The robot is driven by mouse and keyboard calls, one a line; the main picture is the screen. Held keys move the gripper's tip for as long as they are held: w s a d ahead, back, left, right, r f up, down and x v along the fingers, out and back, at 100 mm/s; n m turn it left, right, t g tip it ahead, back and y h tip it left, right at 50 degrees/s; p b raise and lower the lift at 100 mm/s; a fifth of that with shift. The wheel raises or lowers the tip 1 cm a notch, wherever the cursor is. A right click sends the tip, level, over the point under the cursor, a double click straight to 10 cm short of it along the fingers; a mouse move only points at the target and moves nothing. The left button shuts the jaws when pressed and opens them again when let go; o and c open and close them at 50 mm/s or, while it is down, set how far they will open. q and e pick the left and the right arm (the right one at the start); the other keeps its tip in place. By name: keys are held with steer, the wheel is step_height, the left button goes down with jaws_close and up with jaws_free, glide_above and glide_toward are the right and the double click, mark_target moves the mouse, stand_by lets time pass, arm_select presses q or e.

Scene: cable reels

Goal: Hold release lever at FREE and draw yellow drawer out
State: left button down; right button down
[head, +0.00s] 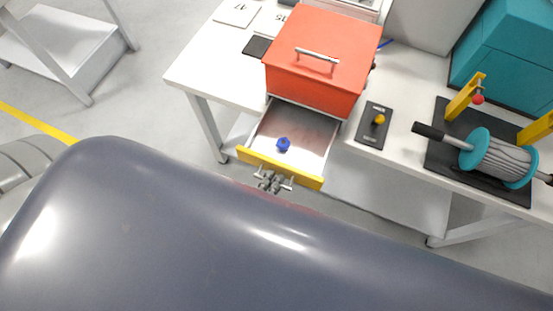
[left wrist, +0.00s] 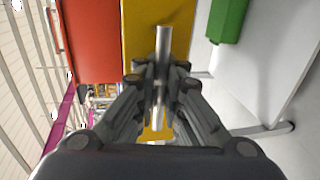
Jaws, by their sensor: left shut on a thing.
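The yellow drawer front (head: 305,177) stands out from the red cabinet (head: 318,55), and the drawer's open inside (head: 305,131) shows a small blue piece (head: 283,144) lying in it. My left gripper (head: 271,181) is at the front of the drawer, shut on its metal handle bar. In the left wrist view the fingers (left wrist: 160,78) close around the silver handle (left wrist: 163,45) in front of the yellow panel (left wrist: 150,18). A small lever with a yellow knob (head: 379,118) stands on a dark plate to the right of the cabinet; its labels are too small to read. My right gripper is not in view.
The white table (head: 402,150) carries a reel with teal flanges (head: 502,158) on a black base with yellow posts at the right. A teal case (head: 508,60) stands behind it. Part of the view is covered by my own dark body.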

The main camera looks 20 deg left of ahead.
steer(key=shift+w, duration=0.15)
arm_select(q)
steer(key=c, duration=2)
jaws_free()
steer(key=shift+w, duration=0.1)
steer(key=s+r, duration=0.2)
steer(key=s, duration=1)
steer(key=shift+a+r, duration=0.15)
steer(key=shift+r, duration=0.1)
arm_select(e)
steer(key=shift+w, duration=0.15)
arm_select(q)
steer(key=shift+w, duration=0.1)
